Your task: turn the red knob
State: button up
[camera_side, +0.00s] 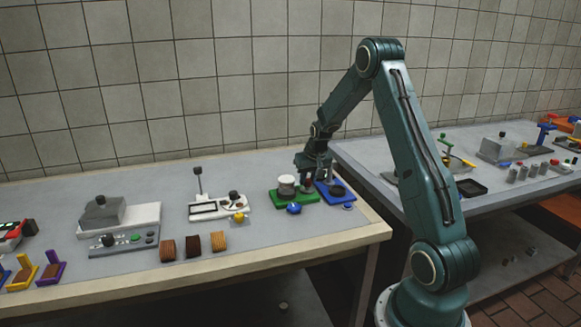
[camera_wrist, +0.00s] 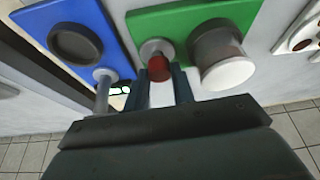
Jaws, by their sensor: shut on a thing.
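The red knob (camera_wrist: 158,68) sits on a round grey base on the green plate (camera_wrist: 180,22) in the wrist view. My gripper (camera_wrist: 161,80) has its two fingers on either side of the knob and is shut on it. In the side view my gripper (camera_side: 316,178) is low over the right part of the green plate (camera_side: 306,197), and the red knob is hidden there. A white and grey cylinder (camera_side: 287,184) stands on the same plate, left of the gripper; it also shows right of the knob in the wrist view (camera_wrist: 225,65).
A blue plate (camera_wrist: 45,15) with a dark round part (camera_wrist: 75,42) lies close beside the green one. A blue knob (camera_side: 293,208) is in front. A white device with a lever (camera_side: 218,206) and several small blocks (camera_side: 192,246) stand further left.

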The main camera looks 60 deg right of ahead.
jog(key=m+g, duration=0.1)
jog(key=m, duration=0.2)
jog(key=shift+a+m+h, duration=0.1)
jog(key=shift+m+h, duration=0.2)
jog(key=shift+h, duration=0.1)
jog(key=o, duration=1)
jog(key=shift+r, duration=0.2)
jog(key=v, duration=1.3)
jog(key=shift+w+a+r, duration=0.1)
jog(key=shift+a+r, duration=0.1)
jog(key=shift+r, duration=0.05)
